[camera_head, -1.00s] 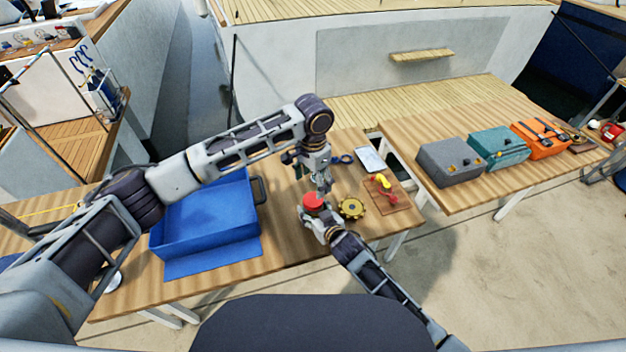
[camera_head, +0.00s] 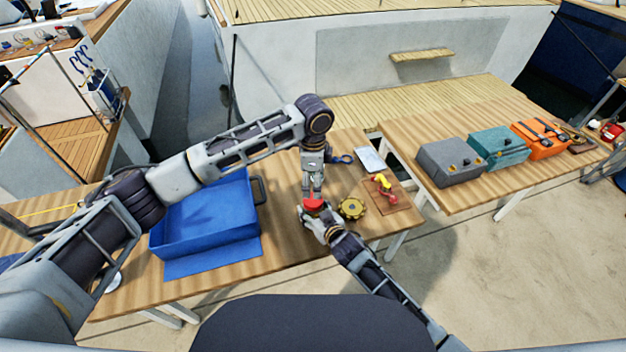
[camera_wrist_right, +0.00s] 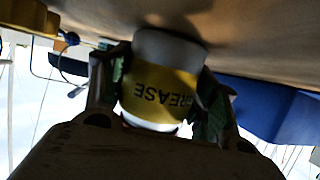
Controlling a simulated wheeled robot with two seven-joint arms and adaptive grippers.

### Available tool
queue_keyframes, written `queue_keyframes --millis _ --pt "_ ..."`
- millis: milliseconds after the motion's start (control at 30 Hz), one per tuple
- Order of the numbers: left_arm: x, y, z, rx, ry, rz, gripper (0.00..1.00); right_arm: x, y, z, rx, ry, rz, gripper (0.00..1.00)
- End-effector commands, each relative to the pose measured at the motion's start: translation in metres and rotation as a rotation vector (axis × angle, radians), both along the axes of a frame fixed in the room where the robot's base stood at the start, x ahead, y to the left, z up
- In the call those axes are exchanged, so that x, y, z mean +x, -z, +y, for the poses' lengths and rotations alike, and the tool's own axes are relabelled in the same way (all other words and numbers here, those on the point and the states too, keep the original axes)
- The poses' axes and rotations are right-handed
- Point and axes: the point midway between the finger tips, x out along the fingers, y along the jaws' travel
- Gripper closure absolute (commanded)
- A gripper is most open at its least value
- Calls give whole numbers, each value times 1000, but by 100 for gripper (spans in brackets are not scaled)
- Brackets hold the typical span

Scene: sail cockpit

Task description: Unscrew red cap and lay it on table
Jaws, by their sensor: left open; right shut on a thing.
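The red cap (camera_head: 313,205) shows in the head view at the front middle of the table. It sits on top of a grease jar, whose body is mostly hidden there. In the right wrist view the jar (camera_wrist_right: 160,85) is pale with a yellow "GREASE" label, seen upside down. My right gripper (camera_head: 314,213) is shut around the jar's body, with a finger on each side in the wrist view. My left gripper (camera_head: 313,194) points down directly over the cap, open, its fingertips at the cap's top. I cannot tell whether they touch it.
A yellow toothed wheel (camera_head: 352,208) lies close right of the jar. A small brown board (camera_head: 395,203) with red and yellow parts and a pale flat item (camera_head: 370,159) lie beyond. A blue bin (camera_head: 205,244) fills the table's left. Some bare wood (camera_head: 285,240) lies between bin and jar.

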Motion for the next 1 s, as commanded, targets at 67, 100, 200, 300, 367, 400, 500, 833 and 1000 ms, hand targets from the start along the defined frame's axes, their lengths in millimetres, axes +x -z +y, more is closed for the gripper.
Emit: queue_keyframes --millis 67,100,200,300,367,400,500,833,1000 --pt "0 0 0 0 60 0 28 0 0 0 -1 1 -1 100" --pt "0 0 0 0 92 0 28 0 0 0 -1 1 -1 100" --pt "0 0 0 0 171 0 28 0 0 0 -1 1 -1 100" --pt "0 0 0 0 251 0 28 0 0 0 -1 1 -1 100" --pt "0 0 0 0 299 0 28 0 0 0 -1 1 -1 100" --pt "0 0 0 0 331 0 28 0 0 0 -1 1 -1 100" --pt "0 0 0 0 410 0 28 0 0 0 -1 1 -1 100" --pt "0 0 0 0 674 0 28 0 0 0 -1 1 -1 100" --pt "0 0 0 0 810 0 28 0 0 0 -1 1 -1 100"
